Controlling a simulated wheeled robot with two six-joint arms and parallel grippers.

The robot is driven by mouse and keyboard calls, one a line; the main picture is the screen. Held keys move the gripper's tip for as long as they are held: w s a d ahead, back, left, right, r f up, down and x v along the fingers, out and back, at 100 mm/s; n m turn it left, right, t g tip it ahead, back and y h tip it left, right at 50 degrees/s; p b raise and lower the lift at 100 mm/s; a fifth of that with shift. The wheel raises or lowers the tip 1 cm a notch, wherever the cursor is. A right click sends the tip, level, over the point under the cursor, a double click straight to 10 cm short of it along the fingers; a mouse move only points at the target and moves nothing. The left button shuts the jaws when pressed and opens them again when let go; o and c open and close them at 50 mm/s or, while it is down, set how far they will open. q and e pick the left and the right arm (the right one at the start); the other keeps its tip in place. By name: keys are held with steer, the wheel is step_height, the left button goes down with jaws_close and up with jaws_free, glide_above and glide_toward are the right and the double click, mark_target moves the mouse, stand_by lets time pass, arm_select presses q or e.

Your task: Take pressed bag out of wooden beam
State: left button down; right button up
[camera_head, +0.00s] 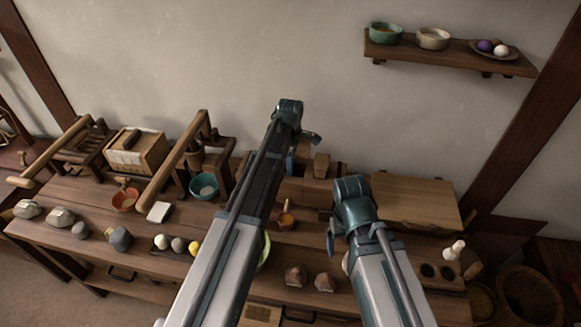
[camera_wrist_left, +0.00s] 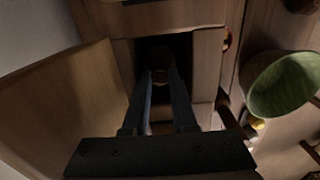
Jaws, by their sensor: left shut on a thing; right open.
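The wooden beam (camera_head: 300,190) is a squared block with a dark slot, at the back middle of the bench, partly hidden by my left arm. It fills the middle of the left wrist view (camera_wrist_left: 207,65). My left gripper (camera_wrist_left: 160,80) reaches down into the slot, its two fingers close together. They are shut on a small brownish thing (camera_wrist_left: 160,75), deep in shadow, which seems to be the pressed bag. A bluish finger part (camera_head: 290,163) shows at the beam in the head view.
A wooden block (camera_head: 321,165) stands up at the beam. A wide board (camera_head: 415,197) is to the right, a teal bowl (camera_head: 204,186) to the left. Several small things line the bench's front.

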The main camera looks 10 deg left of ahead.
step_height(320, 180, up, 18)
steer(key=p, duration=1.7)
steer(key=shift+f, duration=0.25)
